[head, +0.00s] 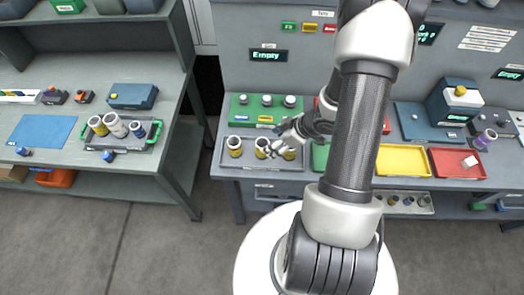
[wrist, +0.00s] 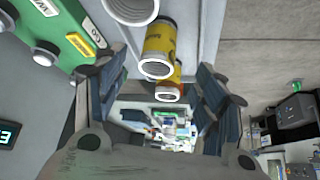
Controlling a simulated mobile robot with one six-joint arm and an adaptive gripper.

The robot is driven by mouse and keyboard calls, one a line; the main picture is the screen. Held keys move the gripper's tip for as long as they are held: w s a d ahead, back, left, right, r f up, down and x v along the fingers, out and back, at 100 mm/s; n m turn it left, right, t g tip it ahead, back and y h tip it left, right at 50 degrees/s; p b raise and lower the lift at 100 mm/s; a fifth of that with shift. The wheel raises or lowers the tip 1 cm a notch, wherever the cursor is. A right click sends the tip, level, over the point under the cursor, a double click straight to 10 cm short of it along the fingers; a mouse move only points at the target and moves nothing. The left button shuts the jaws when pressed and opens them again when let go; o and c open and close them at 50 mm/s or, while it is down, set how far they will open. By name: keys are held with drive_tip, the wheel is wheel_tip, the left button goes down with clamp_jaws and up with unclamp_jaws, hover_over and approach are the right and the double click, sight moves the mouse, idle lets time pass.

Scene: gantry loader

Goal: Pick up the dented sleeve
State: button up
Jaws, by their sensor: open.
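Several yellow sleeves with pale rims stand in a grey tray (head: 225,160) on the right-hand bench. The left sleeve (head: 235,147) is clear of my gripper; the middle sleeve (head: 261,149) and right sleeve (head: 289,154) are partly hidden by it. My gripper (head: 273,143) is open and empty over the tray. In the wrist view, a yellow sleeve (wrist: 160,42) lies ahead of the open fingers, with an orange-yellow sleeve (wrist: 169,88) between them and a pale sleeve (wrist: 130,8) at the top edge. I cannot tell which sleeve is dented.
A green panel with knobs (head: 252,115) stands right behind the tray. A yellow tray (head: 403,162) and a red tray (head: 457,162) are to the right. The left bench holds a tray with green handles (head: 124,144) bearing more sleeves, and a blue mat (head: 43,131).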

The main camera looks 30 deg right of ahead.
drive_tip(key=b+x, duration=0.3)
drive_tip(key=x, duration=0.6)
drive_tip(key=shift+w+d+f, duration=0.1)
drive_tip(key=shift+f, duration=0.05)
drive_tip(key=c, duration=1.4)
drive_tip(key=shift+c, duration=0.2)
